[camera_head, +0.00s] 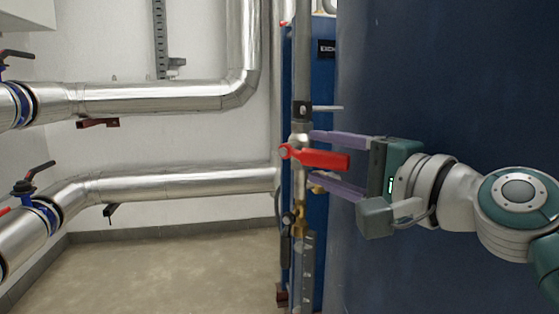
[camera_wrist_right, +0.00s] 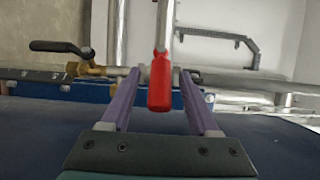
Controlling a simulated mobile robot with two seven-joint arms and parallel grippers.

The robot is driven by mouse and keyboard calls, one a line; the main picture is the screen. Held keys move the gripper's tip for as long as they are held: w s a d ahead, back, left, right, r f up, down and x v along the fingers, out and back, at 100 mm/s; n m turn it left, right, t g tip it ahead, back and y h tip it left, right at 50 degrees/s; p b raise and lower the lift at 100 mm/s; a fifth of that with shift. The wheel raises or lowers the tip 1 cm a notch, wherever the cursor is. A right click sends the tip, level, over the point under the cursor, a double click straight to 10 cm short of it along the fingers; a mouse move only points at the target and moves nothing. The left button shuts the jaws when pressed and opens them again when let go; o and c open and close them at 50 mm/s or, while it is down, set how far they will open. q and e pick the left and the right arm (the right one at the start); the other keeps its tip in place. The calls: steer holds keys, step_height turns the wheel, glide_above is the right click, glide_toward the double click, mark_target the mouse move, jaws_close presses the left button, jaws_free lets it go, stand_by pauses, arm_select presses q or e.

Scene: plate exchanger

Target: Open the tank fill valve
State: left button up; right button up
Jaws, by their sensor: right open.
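A red valve lever (camera_head: 319,158) sits on a thin vertical pipe (camera_head: 302,80) and points right, across the pipe. My right gripper (camera_head: 312,162) reaches in from the right with its two purple fingers apart, one above and one below the lever. In the right wrist view the red lever (camera_wrist_right: 160,88) hangs between the two open fingers (camera_wrist_right: 158,90), with a gap on each side. No finger visibly touches it. My left gripper is not in the head view.
A dark blue tank wall (camera_head: 430,80) fills the right side, close to my right arm. Brass fittings (camera_head: 299,222) sit lower on the pipe. A black-handled valve (camera_wrist_right: 62,47) shows in the right wrist view. Silver insulated pipes (camera_head: 170,184) run along the left wall. Floor (camera_head: 170,270) there is clear.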

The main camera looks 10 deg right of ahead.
steer(key=shift+c, duration=0.2)
jaws_close()
stand_by(1.1)
